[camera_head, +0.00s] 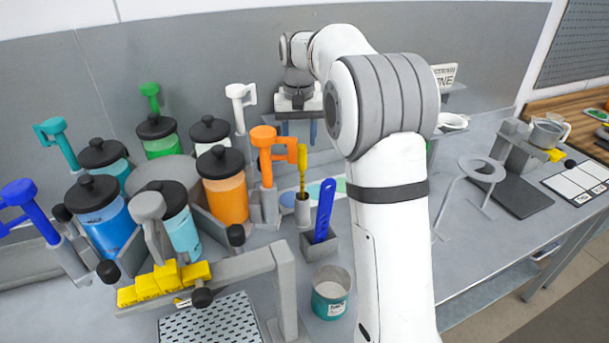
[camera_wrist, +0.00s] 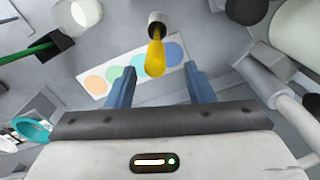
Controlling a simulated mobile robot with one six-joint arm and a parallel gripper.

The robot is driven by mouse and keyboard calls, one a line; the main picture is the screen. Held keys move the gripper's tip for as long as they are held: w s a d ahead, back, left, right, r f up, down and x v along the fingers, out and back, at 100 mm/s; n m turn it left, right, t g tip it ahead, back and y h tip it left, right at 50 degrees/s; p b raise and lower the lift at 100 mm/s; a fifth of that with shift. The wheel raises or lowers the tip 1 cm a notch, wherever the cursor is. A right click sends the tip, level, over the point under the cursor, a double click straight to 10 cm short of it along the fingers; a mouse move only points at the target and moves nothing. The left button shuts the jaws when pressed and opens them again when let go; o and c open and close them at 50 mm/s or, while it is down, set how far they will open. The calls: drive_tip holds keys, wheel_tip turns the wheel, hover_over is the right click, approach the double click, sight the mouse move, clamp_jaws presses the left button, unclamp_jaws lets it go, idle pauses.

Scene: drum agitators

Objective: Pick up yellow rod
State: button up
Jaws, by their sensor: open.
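The yellow rod (camera_head: 302,168) stands upright in a small grey cup holder (camera_head: 304,214) on the bench, beside an orange handle. In the wrist view, the yellow rod (camera_wrist: 155,58) shows between my two blue fingers, with its foot in the round grey holder (camera_wrist: 157,20). My gripper (camera_head: 298,130) is behind the rod in the head view, fingers pointing down. In the wrist view, my gripper (camera_wrist: 159,68) is open and empty, with a gap on each side of the rod. I cannot tell how far the fingertips are from it in depth.
An orange jar (camera_head: 226,200) and several other lidded jars stand left of the rod. A blue paddle (camera_head: 324,210) in a grey block stands close on its right. A teal can (camera_head: 331,300) is in front. A colour-dot card (camera_wrist: 98,87) lies on the bench.

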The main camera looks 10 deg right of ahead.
sight(302, 145)
drive_tip(key=shift+d+f+p, duration=0.15)
drive_tip(key=shift+f+p, duration=0.1)
drive_tip(key=shift+f, duration=0.9)
drive_tip(key=shift+d+f+p, duration=0.15)
drive_tip(key=shift+f+p, duration=0.1)
drive_tip(key=shift+f, duration=0.9)
clamp_jaws()
